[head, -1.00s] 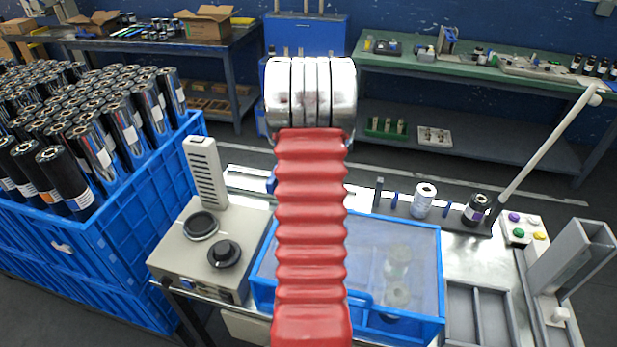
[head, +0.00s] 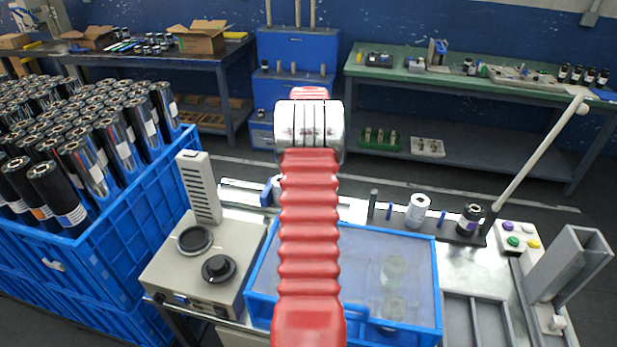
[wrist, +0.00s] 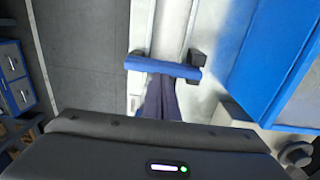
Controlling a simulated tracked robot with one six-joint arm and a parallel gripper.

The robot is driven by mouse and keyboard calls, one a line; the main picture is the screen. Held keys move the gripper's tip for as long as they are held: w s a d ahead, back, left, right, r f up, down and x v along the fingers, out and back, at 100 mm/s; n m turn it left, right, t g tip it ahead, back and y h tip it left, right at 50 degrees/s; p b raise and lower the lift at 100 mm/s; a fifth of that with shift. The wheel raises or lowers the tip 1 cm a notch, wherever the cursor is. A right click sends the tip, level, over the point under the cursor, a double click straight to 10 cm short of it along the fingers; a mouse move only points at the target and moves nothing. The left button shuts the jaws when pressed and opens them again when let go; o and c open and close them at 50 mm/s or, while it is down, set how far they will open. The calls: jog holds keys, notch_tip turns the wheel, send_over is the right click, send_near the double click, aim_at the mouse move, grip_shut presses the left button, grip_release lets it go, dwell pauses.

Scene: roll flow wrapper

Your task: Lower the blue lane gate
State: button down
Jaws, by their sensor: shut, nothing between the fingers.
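The blue lane gate (wrist: 163,68) is a short blue bar lying across a pale lane in the wrist view, with a dark block at its right end. In the head view, a blue piece that looks like the gate (head: 268,192) shows just left of my arm, partly hidden by it. My gripper (wrist: 163,88) is shut and empty; its dark fingertips reach up to the near side of the bar. I cannot tell whether they touch it. In the head view my arm hides the gripper.
A beige device (head: 205,265) is at left, beside a blue crate (head: 100,235) of dark rolls. A slanted pale rod (head: 540,150) and a button panel (head: 518,236) are at right.

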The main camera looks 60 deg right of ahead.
jog(key=shift+w+d+f, duration=0.1)
jog(key=shift+d+f, duration=0.2)
jog(key=shift+d, duration=0.1)
jog(key=shift+d, duration=0.1)
dwell(0.3)
